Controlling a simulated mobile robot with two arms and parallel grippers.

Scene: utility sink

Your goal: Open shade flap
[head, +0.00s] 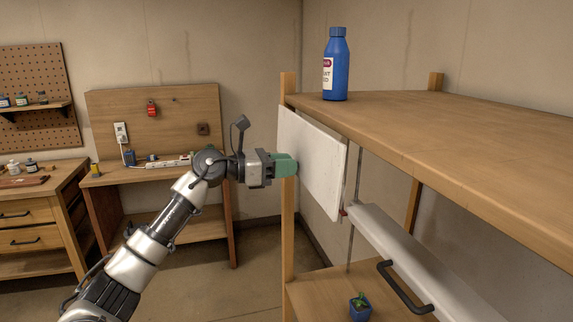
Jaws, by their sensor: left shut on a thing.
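A flat white panel (316,165), which appears to be the shade flap, stands upright at the left end of the wooden shelf unit, below its top board. My left gripper (287,165) reaches in from the left, and its green fingers are shut at the panel's left edge. The fingers hide the exact part they hold. A long white piece (378,237) with a black bar handle (404,287) slopes down to the right under the top board. My right gripper is not in view.
A blue bottle (336,65) stands on the top board (450,110), near its left end. A small plant in a blue pot (359,308) sits on the lower shelf. A workbench (160,172) stands behind my left arm. Open floor lies between it and the shelf.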

